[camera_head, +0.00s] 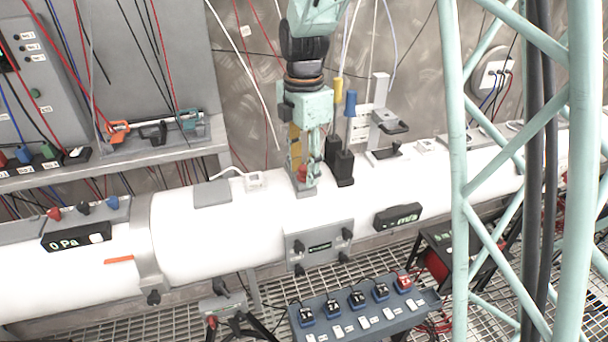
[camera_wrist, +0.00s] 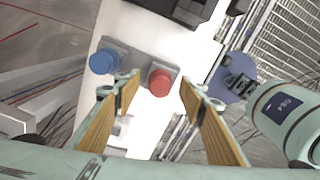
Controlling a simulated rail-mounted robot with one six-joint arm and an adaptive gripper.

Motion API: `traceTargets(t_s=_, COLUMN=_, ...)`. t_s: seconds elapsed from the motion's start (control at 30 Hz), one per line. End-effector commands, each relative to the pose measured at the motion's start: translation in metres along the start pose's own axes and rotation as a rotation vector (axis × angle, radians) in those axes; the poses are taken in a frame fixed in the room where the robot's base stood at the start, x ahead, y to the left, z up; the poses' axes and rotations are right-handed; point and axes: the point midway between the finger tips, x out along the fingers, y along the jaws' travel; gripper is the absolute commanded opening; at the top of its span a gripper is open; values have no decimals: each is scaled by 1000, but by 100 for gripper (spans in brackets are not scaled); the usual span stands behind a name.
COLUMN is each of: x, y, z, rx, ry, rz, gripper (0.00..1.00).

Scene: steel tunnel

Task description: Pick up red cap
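The red cap (camera_wrist: 160,82) is round and sits on a grey base on top of the white pipe in the wrist view. My gripper (camera_wrist: 162,90) is open, with one finger on each side of the red cap in the picture. A gap shows between the cap and each finger, and I cannot tell how far above it the fingertips are. In the head view my gripper (camera_head: 302,180) points down at the pipe, and a bit of the red cap (camera_head: 302,173) shows between its fingers. A blue cap (camera_wrist: 103,62) sits left of the red one on the same base.
Black holders with yellow (camera_head: 337,90) and blue (camera_head: 350,103) handled tools stand just right of my gripper. A grey bracket (camera_head: 380,115) stands farther right. A lattice frame (camera_head: 460,180) fills the right side.

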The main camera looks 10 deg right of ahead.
Motion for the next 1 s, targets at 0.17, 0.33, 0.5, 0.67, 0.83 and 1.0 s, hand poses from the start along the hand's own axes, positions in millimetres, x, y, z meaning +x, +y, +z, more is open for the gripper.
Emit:
traceTargets(t_s=0.17, x=0, y=0, z=0, rx=0, ry=0, rz=0, gripper=36)
traceTargets(t_s=0.33, x=0, y=0, z=0, rx=0, ry=0, rz=0, gripper=21)
traceTargets(t_s=0.5, x=0, y=0, z=0, rx=0, ry=0, rz=0, gripper=13)
traceTargets(t_s=0.67, x=0, y=0, z=0, rx=0, ry=0, rz=0, gripper=13)
traceTargets(t_s=0.83, x=-2, y=0, z=0, rx=0, ry=0, rz=1, gripper=13)
traceTargets(t_s=1.0, x=-10, y=0, z=0, rx=0, ry=0, rz=1, gripper=13)
